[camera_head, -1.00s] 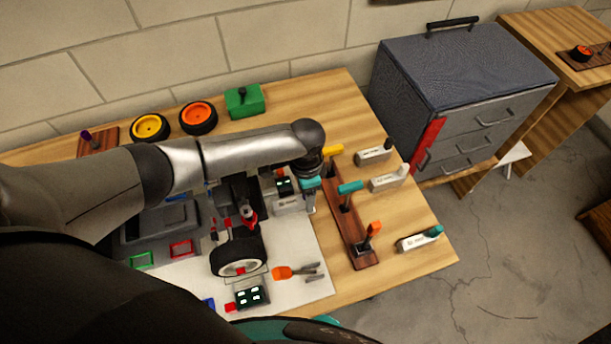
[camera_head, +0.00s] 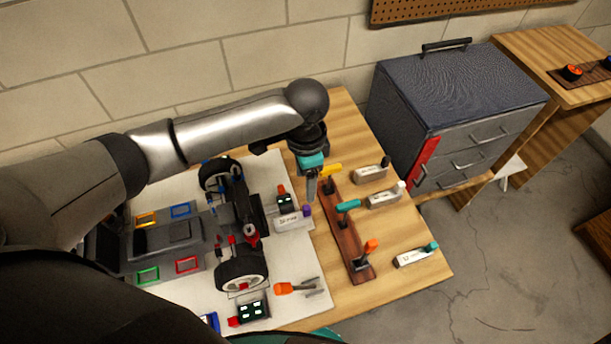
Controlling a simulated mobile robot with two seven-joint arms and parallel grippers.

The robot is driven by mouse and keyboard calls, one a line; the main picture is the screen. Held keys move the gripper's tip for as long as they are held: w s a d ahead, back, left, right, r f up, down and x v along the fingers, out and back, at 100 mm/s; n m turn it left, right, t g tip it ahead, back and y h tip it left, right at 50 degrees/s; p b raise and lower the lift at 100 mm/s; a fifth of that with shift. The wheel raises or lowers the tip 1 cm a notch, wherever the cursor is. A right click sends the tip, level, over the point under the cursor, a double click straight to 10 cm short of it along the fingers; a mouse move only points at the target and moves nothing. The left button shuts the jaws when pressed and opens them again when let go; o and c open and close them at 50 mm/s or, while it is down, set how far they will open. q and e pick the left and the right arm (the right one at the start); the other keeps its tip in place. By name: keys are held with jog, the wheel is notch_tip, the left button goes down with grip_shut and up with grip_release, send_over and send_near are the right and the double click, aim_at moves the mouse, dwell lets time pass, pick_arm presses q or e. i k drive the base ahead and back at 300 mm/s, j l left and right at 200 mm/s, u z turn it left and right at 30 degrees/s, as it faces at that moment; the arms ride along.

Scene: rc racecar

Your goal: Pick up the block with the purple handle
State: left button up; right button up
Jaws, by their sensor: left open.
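The white block with the purple handle (camera_head: 290,222) lies on the white mat, right of the car. Its purple end (camera_head: 307,211) points right. My left gripper (camera_head: 311,197) is open and points down, just behind the purple end in the picture. I cannot tell its height or whether it touches the block. Its jaws appear empty. My right gripper is not in view.
The RC car (camera_head: 240,225) stands left of the block. A wooden rack (camera_head: 336,225) with yellow, teal and orange handles is to the right. Several similar white blocks (camera_head: 385,196) lie beyond it. An orange-handled tool (camera_head: 290,288) lies in front.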

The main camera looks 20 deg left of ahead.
aim_at(289, 221)
jog(key=k, duration=1.5)
